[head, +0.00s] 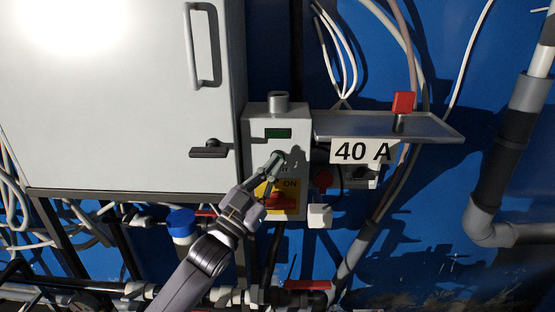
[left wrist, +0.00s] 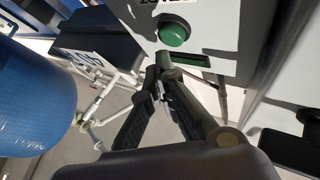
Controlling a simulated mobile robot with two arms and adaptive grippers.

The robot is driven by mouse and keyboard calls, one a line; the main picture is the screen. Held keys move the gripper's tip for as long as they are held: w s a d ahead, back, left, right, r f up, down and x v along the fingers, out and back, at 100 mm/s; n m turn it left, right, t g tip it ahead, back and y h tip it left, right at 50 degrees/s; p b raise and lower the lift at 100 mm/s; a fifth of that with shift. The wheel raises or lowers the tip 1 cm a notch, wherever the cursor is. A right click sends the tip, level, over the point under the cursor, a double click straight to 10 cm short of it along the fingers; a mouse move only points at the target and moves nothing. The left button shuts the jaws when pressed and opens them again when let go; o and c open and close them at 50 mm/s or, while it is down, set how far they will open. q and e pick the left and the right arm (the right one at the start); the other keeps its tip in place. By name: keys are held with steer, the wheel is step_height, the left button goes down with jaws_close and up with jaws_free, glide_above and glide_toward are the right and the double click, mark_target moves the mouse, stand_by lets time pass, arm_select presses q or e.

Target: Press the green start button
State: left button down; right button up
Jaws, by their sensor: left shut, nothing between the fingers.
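The green start button (left wrist: 174,34) shows in the left wrist view as a round cap on the light grey control box (left wrist: 218,22). In the head view the control box (head: 257,149) hangs beside the large cabinet, and my gripper largely covers the button. My left gripper (head: 277,157) is shut and empty, its fingertips at the box front just below the small green display. In the left wrist view the fingertips of my left gripper (left wrist: 158,72) appear close to the button, with a small gap in the picture. I cannot tell the depth between them. My right gripper is not in view.
A red rotary switch (head: 279,203) sits below on the box. A black cabinet handle (head: 210,149) is to the left. A metal shelf (head: 437,127) with a "40 A" sign (head: 360,151) juts out to the right. Pipes and cables run below.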

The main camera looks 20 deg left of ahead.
arm_select(q)
steer(key=s, duration=0.2)
steer(key=s+d+p, duration=0.1)
steer(key=s, duration=0.1)
steer(key=shift+s+d, duration=0.2)
steer(key=shift+s, duration=0.2)
stand_by(0.4)
